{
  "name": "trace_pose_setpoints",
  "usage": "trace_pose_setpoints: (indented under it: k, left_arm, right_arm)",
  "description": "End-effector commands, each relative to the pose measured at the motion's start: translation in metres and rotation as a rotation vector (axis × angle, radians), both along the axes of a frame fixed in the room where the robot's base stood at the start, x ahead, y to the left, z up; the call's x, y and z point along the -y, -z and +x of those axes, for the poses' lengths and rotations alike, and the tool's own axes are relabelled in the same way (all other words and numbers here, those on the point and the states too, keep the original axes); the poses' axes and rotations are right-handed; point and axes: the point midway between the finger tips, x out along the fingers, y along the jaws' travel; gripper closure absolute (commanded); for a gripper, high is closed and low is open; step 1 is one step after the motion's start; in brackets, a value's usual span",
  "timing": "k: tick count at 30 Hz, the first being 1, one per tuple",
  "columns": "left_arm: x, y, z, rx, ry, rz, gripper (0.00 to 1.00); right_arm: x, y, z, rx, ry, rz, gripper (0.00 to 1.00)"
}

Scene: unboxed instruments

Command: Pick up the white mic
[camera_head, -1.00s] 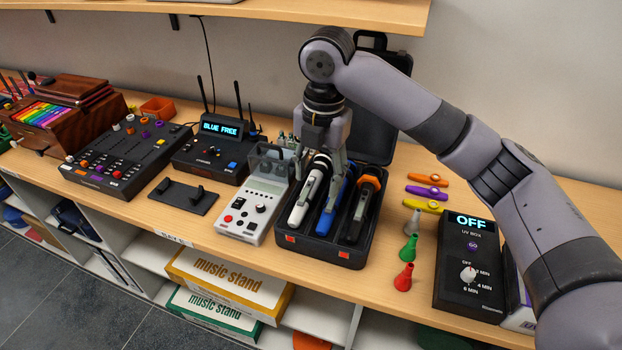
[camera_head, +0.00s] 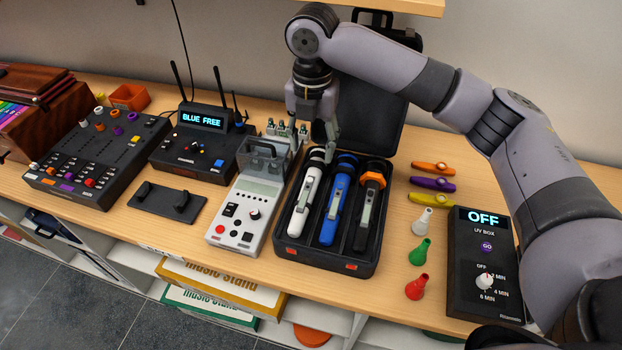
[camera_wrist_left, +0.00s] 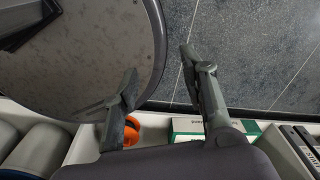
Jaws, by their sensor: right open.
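The white mic (camera_head: 305,201) lies in the left slot of an open black case (camera_head: 373,250), its dark head toward the back. A blue mic (camera_head: 331,216) lies in the middle slot, and a black mic with an orange collar (camera_head: 364,213) in the right slot. My right gripper (camera_head: 312,150) is open, fingers pointing down, at the head end of the white mic. Its right finger overlaps the mic's head in the picture; whether it touches cannot be told. My left gripper (camera_wrist_left: 159,70) is open and empty in the left wrist view, over the floor and shelf edge.
A grey-white device (camera_head: 240,212) stands close left of the case, with small metal-topped items behind it. The case's raised lid (camera_head: 360,115) stands behind the mics. Several kazoos, small coloured cones and a UV box (camera_head: 485,265) are on the right. A shelf hangs above.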

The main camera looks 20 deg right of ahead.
Motion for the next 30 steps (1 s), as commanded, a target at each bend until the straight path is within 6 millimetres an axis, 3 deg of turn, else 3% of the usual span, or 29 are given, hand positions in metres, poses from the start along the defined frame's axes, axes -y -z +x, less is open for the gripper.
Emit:
trace_pose_setpoints:
  k: [4,12,21,30]
  left_arm:
    - [0.001,-0.007,0.006,0.01,0.001,-0.001,0.6]
    - [0.003,-0.017,0.042,0.063,0.002,-0.006,0.6]
    - [0.002,-0.03,0.026,0.04,0.002,-0.004,0.6]
    - [0.002,-0.029,0.02,0.03,0.002,-0.003,0.6]
  right_arm:
    - [0.001,0.024,-0.001,-0.002,0.001,-0.001,0.5]
    - [-0.001,0.043,-0.003,-0.001,0.0,0.0,0.5]
    - [-0.004,0.083,-0.009,0.0,0.0,0.0,0.5]
    - [-0.004,0.088,-0.008,0.001,0.0,0.0,0.51]
